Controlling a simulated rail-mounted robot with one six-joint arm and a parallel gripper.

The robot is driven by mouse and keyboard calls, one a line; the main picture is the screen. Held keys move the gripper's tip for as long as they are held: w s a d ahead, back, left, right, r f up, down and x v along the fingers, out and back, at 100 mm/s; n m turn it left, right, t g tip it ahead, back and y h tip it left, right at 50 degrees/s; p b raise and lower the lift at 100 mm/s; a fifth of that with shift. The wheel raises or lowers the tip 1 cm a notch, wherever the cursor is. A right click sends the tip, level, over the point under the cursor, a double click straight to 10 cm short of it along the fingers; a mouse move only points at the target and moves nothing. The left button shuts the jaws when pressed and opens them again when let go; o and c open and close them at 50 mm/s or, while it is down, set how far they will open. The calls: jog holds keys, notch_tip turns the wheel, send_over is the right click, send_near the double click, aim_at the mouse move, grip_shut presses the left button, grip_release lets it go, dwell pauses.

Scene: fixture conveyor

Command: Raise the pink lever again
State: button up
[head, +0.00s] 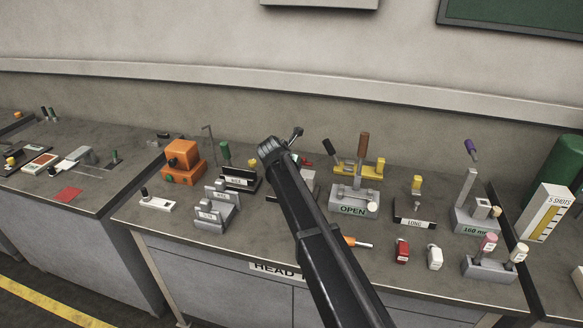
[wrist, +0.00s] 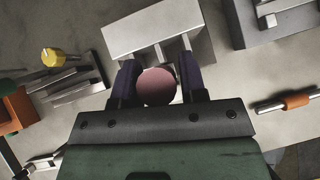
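In the wrist view, a round pink knob (wrist: 157,87) sits between the two dark fingers of my gripper (wrist: 158,82). The fingers flank it closely, one on each side. I cannot tell whether they press on it or leave a thin gap. Beyond the knob is a pale grey block (wrist: 158,28) with light upright parts between the fingers. In the head view, my own arm hides the gripper and most of this fixture.
In the wrist view, a yellow-knobbed fixture (wrist: 53,57) stands left and an orange-handled tool (wrist: 285,103) lies right. In the head view, the OPEN fixture (head: 352,208) stands right of my arm. A separate pink-topped piece (head: 489,242) stands at the bench's front right.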

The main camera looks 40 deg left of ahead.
jog(key=o, duration=0.3)
jog(key=p+v, duration=0.8)
jog(key=v, duration=0.2)
jog(key=shift+s+r, duration=0.25)
jog(key=shift+s, duration=0.05)
